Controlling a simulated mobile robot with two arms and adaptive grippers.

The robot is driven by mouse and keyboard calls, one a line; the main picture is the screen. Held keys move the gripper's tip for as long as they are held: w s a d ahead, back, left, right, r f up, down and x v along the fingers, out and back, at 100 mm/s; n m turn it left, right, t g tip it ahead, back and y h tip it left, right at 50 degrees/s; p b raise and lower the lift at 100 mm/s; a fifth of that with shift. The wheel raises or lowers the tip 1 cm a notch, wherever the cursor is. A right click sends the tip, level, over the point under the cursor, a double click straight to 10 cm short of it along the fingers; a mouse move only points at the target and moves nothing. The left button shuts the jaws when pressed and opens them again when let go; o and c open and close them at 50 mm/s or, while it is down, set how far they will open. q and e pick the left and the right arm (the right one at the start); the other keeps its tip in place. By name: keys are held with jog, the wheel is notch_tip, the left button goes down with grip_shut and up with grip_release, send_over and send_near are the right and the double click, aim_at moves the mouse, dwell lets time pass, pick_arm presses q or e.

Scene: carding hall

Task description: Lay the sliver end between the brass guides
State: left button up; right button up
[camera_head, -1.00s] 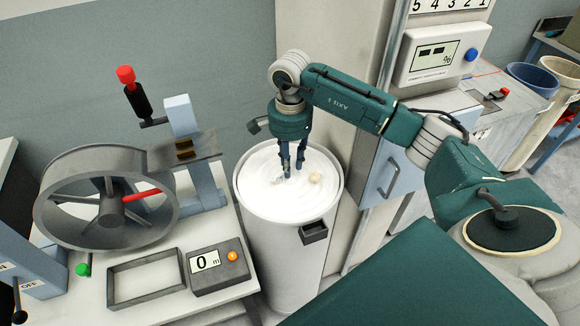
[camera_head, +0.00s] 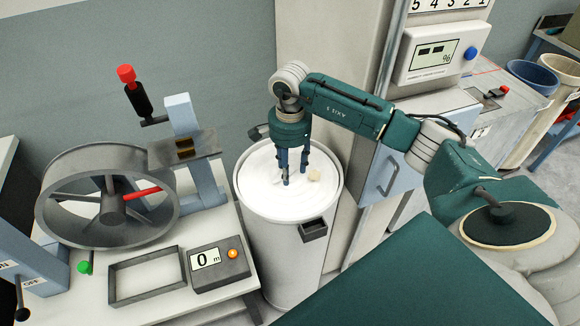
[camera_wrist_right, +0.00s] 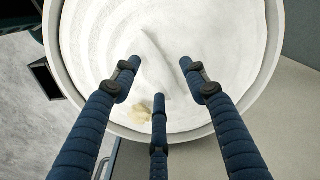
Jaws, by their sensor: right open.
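The white coiled sliver (camera_head: 262,163) fills a tall round can (camera_head: 284,232). A raised white strand, which looks like the sliver end (camera_wrist_right: 152,58), stands out of the coils in the wrist view. My right gripper (camera_head: 293,178) points down over the can's middle. Its three blue fingers are spread open and empty around the strand (camera_wrist_right: 156,85). I cannot tell whether any fingertip touches the sliver. The brass guides (camera_head: 184,147) sit on a metal plate on the blue-grey post, left of the can. My left gripper is not in view.
A pale beige lump (camera_head: 314,174) lies on the sliver beside the fingers. A grey wheel (camera_head: 62,205) with a red spoke, an empty tray (camera_head: 146,297) and a meter reading 0 (camera_head: 218,266) stand on the left bench. A pale column rises behind the can.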

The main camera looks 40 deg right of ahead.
notch_tip(320, 180, up, 11)
jog(key=b, duration=0.3)
jog(key=shift+f+b, duration=0.15)
jog(key=shift+b, duration=0.2)
jog(key=shift+o, duration=0.7)
jog(key=shift+r, duration=0.65)
jog(key=m+p, duration=0.6)
jog(key=m, duration=3)
send_over(290, 171)
jog(key=w, duration=0.1)
jog(key=f, duration=0.6)
jog(key=shift+w+a+f, duration=0.15)
jog(key=shift+a+f, duration=0.05)
jog(key=shift+f, duration=0.1)
jog(key=shift+a+f+p, duration=0.1)
jog(key=shift+f+p, duration=0.35)
jog(key=shift+f, duration=0.15)
notch_tip(290, 171, down, 4)
jog(key=shift+r+p, duration=0.15)
jog(key=shift+p, duration=0.7)
jog(key=shift+f, duration=0.35)
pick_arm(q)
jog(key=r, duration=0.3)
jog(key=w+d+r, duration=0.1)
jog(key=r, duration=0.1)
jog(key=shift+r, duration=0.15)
pick_arm(e)
jog(key=c, duration=1.1)
